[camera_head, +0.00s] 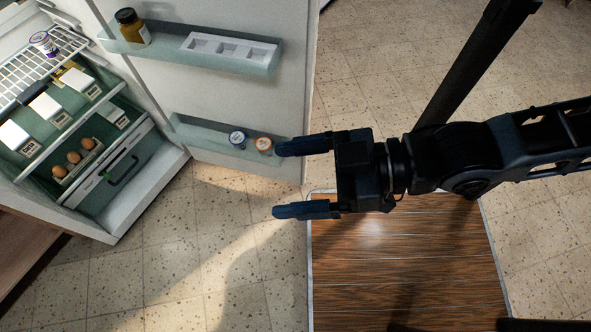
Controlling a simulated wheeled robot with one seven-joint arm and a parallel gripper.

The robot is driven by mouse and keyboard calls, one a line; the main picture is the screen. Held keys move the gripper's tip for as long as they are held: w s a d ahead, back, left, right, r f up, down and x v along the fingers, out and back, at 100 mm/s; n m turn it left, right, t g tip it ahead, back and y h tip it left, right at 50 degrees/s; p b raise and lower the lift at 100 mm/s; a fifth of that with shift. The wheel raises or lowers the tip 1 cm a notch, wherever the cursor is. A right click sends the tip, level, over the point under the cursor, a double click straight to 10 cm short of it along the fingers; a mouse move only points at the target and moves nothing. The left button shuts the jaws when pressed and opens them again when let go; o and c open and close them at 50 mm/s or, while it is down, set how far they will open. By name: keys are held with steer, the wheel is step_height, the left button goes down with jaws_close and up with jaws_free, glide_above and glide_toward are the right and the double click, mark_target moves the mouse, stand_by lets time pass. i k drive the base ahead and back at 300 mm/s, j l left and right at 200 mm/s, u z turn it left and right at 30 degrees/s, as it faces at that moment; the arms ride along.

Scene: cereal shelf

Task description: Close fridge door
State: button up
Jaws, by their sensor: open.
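The fridge (165,187) stands at the left with its inside showing. Its door (225,100) is swung open toward the right, and its door shelves face the camera. My gripper (290,179) reaches in from the right with its fingers apart and pointing left, nothing between them. In the picture the upper finger overlaps the lower right edge of the door by the lower door shelf (200,135). I cannot tell whether it touches the door.
The upper door shelf (190,52) holds a dark-lidded jar (132,27) and a white tray (228,48). Two small cups stand on the lower one. Inside are eggs (80,158) and several cartons. A wooden surface (405,265) lies below my gripper. Tiled floor (200,255) is clear ahead of the fridge.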

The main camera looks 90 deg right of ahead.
mark_target(215, 69)
steer(key=k+l, duration=0.2)
steer(key=k+l+u, duration=0.15)
steer(key=l, duration=0.3)
steer(key=k+l+u, duration=0.1)
steer(key=k+l, duration=0.2)
steer(key=l, duration=0.15)
steer(key=k+l+u, duration=0.15)
steer(key=k+l, duration=0.15)
steer(key=l, duration=0.15)
steer(key=k+l+u, duration=0.1)
steer(key=k+l, duration=0.15)
steer(key=l, duration=0.15)
steer(key=l+u, duration=0.2)
steer(key=l, duration=1)
steer(key=l+u, duration=0.2)
steer(key=l, duration=1)
steer(key=k+l+z, duration=0.1)
steer(key=k, duration=0.3)
steer(key=l, duration=0.1)
